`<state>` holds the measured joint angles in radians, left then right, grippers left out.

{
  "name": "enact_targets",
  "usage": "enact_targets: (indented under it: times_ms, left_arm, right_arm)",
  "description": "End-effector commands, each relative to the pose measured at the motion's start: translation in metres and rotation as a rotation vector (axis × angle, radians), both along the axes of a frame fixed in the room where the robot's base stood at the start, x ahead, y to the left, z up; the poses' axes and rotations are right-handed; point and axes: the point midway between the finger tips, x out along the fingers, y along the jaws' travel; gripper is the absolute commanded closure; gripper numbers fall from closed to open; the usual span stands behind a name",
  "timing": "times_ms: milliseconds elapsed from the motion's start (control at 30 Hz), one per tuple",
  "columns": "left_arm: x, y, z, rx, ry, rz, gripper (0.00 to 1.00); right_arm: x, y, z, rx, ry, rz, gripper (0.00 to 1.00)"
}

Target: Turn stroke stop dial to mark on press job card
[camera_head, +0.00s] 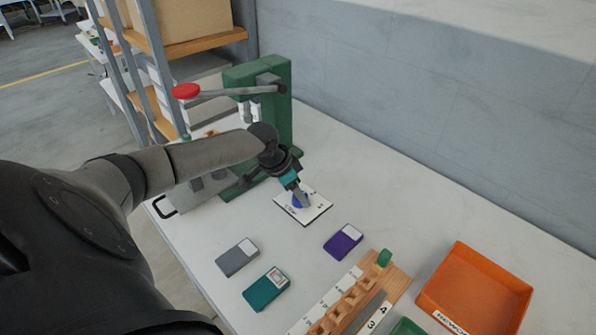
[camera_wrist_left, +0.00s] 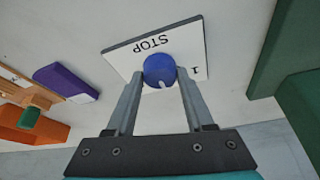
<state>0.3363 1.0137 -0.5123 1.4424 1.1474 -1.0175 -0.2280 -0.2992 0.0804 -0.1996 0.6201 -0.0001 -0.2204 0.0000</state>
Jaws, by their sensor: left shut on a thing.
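The stroke stop dial is a round blue knob (camera_wrist_left: 158,66) with a white pointer line on its rim. It sits on a white plate (camera_wrist_left: 122,52) printed "STOP", with a "1" near one corner. In the head view the plate (camera_head: 318,211) lies on the table in front of the green press (camera_head: 281,115), and the dial is mostly hidden. My left gripper (camera_head: 299,198) reaches down to the dial. In the left wrist view its two fingers (camera_wrist_left: 158,80) are closed against opposite sides of the knob. I cannot make out a press job card for certain.
Grey (camera_head: 237,257), teal (camera_head: 266,289) and purple (camera_head: 343,241) boxes lie on the table. A numbered wooden rack (camera_head: 396,284) and an orange bin (camera_head: 462,254) stand at front right. The press has a red-knobbed lever (camera_head: 186,90).

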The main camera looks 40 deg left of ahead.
Motion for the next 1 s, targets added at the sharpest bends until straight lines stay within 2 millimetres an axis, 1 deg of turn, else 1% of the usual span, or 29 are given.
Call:
enact_targets:
  times_ms: [267, 467, 667, 1000]
  left_arm:
    - [0.000, 0.000, 0.000, 0.000, 0.000, -0.023, 1.00]
    - [0.001, 0.001, 0.000, -0.002, 0.001, -0.110, 1.00]
    - [0.002, 0.001, -0.001, -0.003, -0.001, -0.267, 1.00]
    - [0.004, 0.002, -0.002, -0.005, -0.003, -0.589, 1.00]
  right_arm:
    - [-0.001, 0.000, 0.000, 0.000, 0.001, -0.001, 0.50]
    - [-0.001, 0.000, -0.002, 0.000, 0.001, -0.001, 0.50]
    - [-0.001, 0.000, -0.008, 0.001, 0.001, -0.001, 0.50]
    - [-0.001, 0.000, -0.029, 0.001, 0.001, 0.000, 0.50]
